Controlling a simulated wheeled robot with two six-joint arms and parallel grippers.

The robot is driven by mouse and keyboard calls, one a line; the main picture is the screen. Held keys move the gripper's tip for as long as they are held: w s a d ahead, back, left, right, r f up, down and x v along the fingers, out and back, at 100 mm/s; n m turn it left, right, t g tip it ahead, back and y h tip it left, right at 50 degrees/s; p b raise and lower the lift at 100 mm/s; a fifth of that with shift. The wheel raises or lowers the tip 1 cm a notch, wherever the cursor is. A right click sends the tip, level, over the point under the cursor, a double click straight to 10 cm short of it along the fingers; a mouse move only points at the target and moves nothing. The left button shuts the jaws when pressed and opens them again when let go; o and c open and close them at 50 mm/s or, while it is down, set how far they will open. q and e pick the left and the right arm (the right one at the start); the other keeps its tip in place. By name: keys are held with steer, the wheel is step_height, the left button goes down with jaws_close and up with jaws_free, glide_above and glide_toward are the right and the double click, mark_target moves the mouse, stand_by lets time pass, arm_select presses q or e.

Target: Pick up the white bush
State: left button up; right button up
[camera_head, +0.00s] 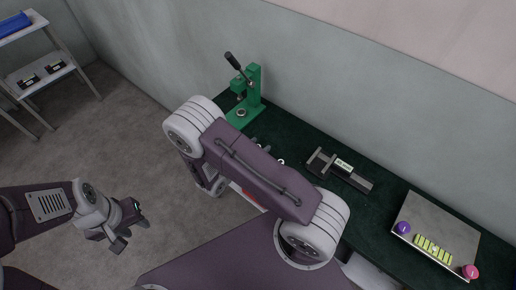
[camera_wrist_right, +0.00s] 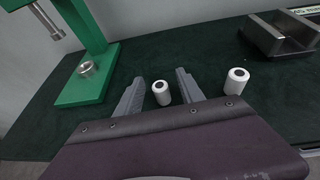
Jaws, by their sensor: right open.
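Two white bushes stand upright on the dark green bench top in the right wrist view. One white bush (camera_wrist_right: 161,94) is between the two grey fingers of my right gripper (camera_wrist_right: 159,78), with gaps on both sides. The other white bush (camera_wrist_right: 236,82) stands to the right, outside the fingers. My right gripper is open and empty. In the head view my right arm hides that gripper and most of the bench around it. My left gripper (camera_head: 130,230) hangs over the grey floor at the left, its fingers apart and empty.
A green press (camera_head: 247,95) stands at the bench's back left; its base (camera_wrist_right: 90,80) is left of my right gripper. A grey fixture (camera_head: 338,170) lies to the right. A grey panel (camera_head: 425,215) with purple and pink knobs is farther right. A shelf (camera_head: 42,70) stands far left.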

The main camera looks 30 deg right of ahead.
steer(key=shift+a, duration=0.1)
jaws_close()
steer(key=shift+r, duration=0.2)
steer(key=shift+r, duration=0.3)
steer(key=r, duration=0.2)
steer(key=d+r, duration=0.1)
steer(key=r, duration=0.1)
steer(key=shift+s, duration=0.25)
steer(key=s+d+r+p, duration=0.4)
steer(key=d+r+p, duration=0.2)
steer(key=d, duration=0.3)
steer(key=shift+s+d+p, duration=0.15)
steer(key=shift+d+p, duration=0.25)
steer(key=shift+p, duration=0.2)
